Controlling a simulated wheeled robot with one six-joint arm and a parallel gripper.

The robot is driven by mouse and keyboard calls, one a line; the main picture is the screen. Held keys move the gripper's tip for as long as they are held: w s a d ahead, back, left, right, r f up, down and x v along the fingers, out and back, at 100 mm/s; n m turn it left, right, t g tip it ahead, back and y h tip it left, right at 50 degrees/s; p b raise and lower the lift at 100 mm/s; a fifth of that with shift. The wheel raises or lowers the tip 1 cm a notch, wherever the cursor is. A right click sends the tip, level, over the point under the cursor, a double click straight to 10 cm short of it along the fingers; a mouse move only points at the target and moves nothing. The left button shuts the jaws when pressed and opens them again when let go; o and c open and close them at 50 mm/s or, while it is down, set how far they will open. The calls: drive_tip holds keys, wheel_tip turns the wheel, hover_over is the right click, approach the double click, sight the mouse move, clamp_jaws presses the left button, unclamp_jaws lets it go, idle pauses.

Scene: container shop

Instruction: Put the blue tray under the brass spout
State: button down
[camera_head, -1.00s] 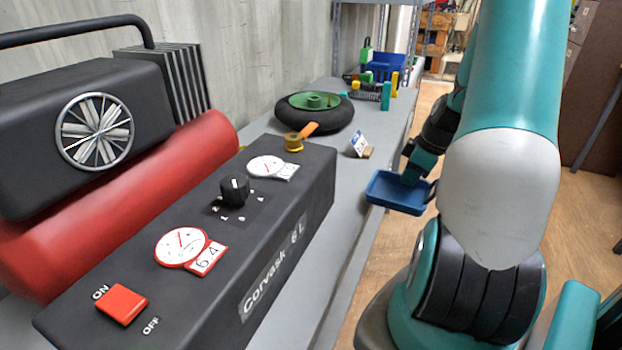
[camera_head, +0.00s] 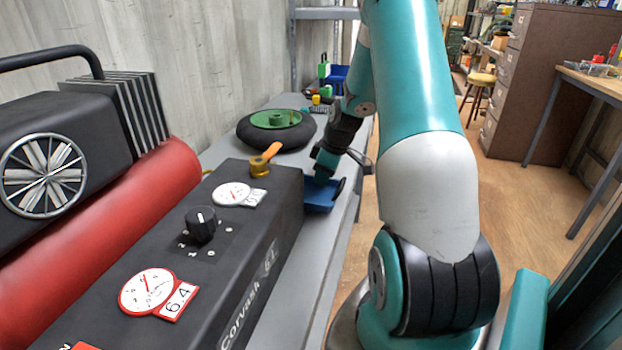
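The blue tray (camera_head: 319,196) is at the far right end of the black compressor housing, over the grey bench (camera_head: 285,290). Its left part is hidden behind the housing. My gripper (camera_head: 325,174) is at the tray's far side and appears shut on it; the fingertips are small and partly hidden. The brass spout (camera_head: 260,168), with an orange lever, stands at the far end of the housing top, left of the tray. Its outlet is hidden. I cannot tell whether the tray touches the bench.
The black housing (camera_head: 215,260) with gauges and a knob fills the near left, beside a red tank (camera_head: 110,220). A black tyre-like ring with a green hub (camera_head: 277,128) lies on the bench beyond the spout. Small coloured items and a blue bin stand farther back.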

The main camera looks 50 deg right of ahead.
sight(311, 179)
drive_tip(key=w, duration=0.1)
drive_tip(key=w+a, duration=0.1)
drive_tip(key=w, duration=0.1)
drive_tip(key=shift+a, duration=0.15)
drive_tip(key=shift+s+f, duration=0.1)
drive_tip(key=shift+f, duration=0.65)
drive_tip(key=shift+f, duration=0.15)
drive_tip(key=c, duration=1.4)
unclamp_jaws()
drive_tip(key=shift+o, duration=0.2)
drive_tip(key=v, duration=1.2)
drive_tip(key=shift+p, duration=0.35)
